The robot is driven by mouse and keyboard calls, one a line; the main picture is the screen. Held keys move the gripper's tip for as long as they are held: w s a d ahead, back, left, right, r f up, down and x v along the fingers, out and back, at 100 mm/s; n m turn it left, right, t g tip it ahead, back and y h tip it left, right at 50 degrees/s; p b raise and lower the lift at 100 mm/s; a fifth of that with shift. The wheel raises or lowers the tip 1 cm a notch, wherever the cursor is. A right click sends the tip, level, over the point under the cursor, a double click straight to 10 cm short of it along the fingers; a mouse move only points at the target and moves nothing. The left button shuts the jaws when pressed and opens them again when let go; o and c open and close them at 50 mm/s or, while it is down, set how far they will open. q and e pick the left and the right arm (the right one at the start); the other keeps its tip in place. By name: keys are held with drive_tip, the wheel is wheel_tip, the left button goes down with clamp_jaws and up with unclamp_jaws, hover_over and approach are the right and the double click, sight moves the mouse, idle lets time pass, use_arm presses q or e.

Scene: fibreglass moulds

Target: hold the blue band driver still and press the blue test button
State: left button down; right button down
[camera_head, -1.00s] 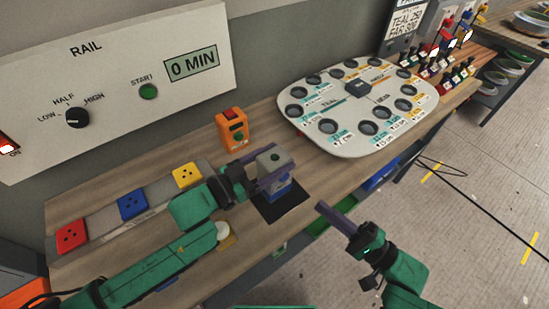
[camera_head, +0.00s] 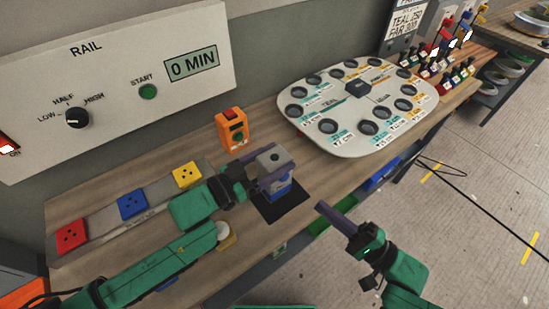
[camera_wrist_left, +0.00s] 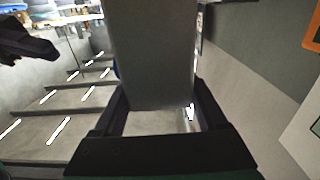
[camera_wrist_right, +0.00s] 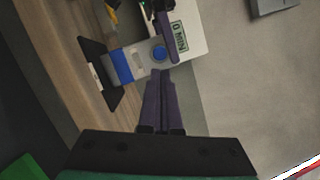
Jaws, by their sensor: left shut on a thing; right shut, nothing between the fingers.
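The blue band driver is a grey block with a blue band (camera_head: 281,188), upright on a black mat (camera_head: 284,211). My left gripper (camera_head: 272,172) is shut on its upper part; the grey body (camera_wrist_left: 150,60) fills the space between the fingers in the left wrist view. My right gripper (camera_head: 321,207) is shut and empty, to the right of the driver in the head view. Its fingertips (camera_wrist_right: 161,72) appear close below the button in the right wrist view.
An orange box with a green button (camera_head: 233,129) stands behind the driver. A white board with round holes (camera_head: 350,140) lies to the right. Red, blue and yellow blocks (camera_head: 131,206) sit in a tray on the left. Open floor lies beyond the table edge.

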drive_tip(key=w+a+r+n+g+y, duration=0.2)
drive_tip(key=w+a+n+g+y, duration=0.2)
drive_tip(key=n+g, duration=0.5)
drive_tip(key=w+a+n, duration=0.1)
drive_tip(key=a+n, duration=0.1)
drive_tip(key=n, duration=0.5)
drive_tip(key=shift+a+r, duration=0.15)
drive_tip(key=shift+w, duration=0.1)
idle(1.3)
